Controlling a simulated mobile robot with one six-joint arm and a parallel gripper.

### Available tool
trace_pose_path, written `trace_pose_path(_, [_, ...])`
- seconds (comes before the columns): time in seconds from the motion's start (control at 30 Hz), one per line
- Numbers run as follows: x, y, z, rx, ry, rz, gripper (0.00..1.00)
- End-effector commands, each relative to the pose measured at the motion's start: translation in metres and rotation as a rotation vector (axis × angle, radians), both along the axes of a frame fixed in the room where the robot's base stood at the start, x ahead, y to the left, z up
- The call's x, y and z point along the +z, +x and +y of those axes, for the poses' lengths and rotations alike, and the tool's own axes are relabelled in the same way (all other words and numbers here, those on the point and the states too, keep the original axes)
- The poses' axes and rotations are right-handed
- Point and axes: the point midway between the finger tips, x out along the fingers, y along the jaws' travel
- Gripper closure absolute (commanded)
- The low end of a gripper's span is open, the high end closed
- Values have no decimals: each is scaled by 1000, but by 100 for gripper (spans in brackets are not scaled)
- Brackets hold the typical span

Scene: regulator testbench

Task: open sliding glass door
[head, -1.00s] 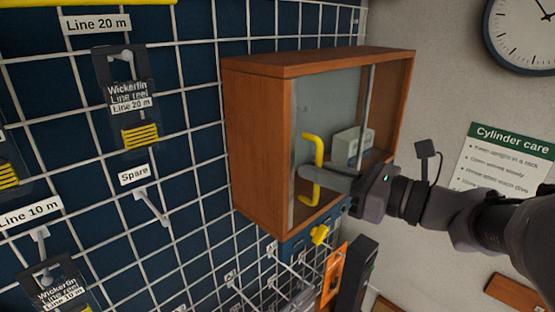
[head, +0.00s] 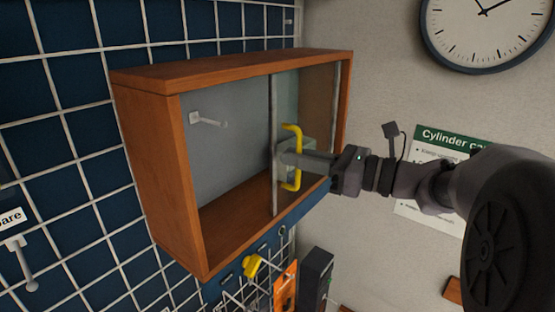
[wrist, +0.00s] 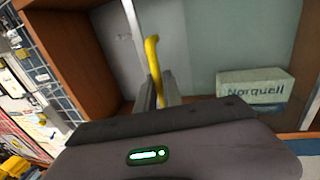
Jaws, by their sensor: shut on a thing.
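The sliding glass door (head: 283,105) belongs to a wooden wall cabinet (head: 170,135) and carries a yellow bar handle (head: 295,178). The door pane stands towards the right side, and the left part of the cabinet front is open. My gripper (head: 286,160) is shut on the yellow handle. In the wrist view, the handle (wrist: 153,60) rises from between my fingers (wrist: 159,92). The fingers hide its lower part there.
A white peg (head: 208,121) shows inside the open left part. A pale box marked Norquell (wrist: 252,88) is behind the glass. A yellow knob (head: 251,266) and an orange item (head: 285,286) hang below the cabinet. A wire grid (head: 75,110) covers the left wall.

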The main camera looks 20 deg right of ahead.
Motion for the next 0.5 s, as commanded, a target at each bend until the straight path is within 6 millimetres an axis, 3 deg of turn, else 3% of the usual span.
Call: trace_pose_path(0.5, [1,5,-7,0,1,-2,100])
